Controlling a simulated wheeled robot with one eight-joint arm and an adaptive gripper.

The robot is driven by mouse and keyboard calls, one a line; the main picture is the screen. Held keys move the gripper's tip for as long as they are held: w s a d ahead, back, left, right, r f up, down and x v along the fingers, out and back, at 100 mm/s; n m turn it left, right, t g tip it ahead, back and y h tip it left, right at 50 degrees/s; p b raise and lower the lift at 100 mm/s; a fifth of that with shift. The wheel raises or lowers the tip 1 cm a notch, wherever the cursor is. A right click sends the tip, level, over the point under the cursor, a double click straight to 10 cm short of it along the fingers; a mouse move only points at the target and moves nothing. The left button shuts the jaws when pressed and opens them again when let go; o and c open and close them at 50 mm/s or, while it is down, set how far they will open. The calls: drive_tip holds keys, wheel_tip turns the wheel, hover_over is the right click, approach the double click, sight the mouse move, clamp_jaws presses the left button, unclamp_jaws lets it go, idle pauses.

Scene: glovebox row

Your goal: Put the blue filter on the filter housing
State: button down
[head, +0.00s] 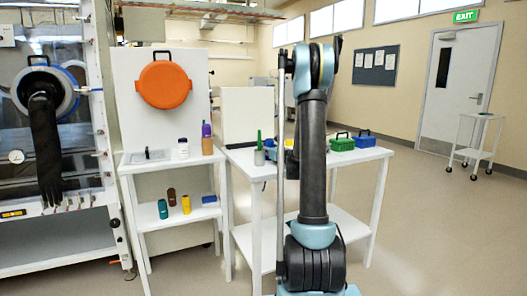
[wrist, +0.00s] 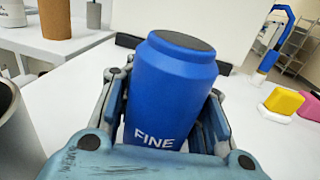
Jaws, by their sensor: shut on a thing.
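The blue filter (wrist: 172,85) is upright in the wrist view, a blue cylinder with a dark top and the word FINE on its side. My gripper (wrist: 170,125) is shut around it, one finger on each side. Behind it is the white table top (wrist: 75,85); I cannot tell whether the filter's base touches it. In the head view my arm hides the gripper and most of what is behind it. I cannot pick out the filter housing with certainty in either view.
A grey cylinder (wrist: 12,115) stands close on the left in the wrist view, with a brown cylinder (wrist: 68,18) farther back. A yellow block (wrist: 284,100) and a pink block (wrist: 308,106) lie right.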

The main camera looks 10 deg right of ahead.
drive_tip(key=c, duration=1.1)
unclamp_jaws()
drive_tip(key=shift+o, duration=0.2)
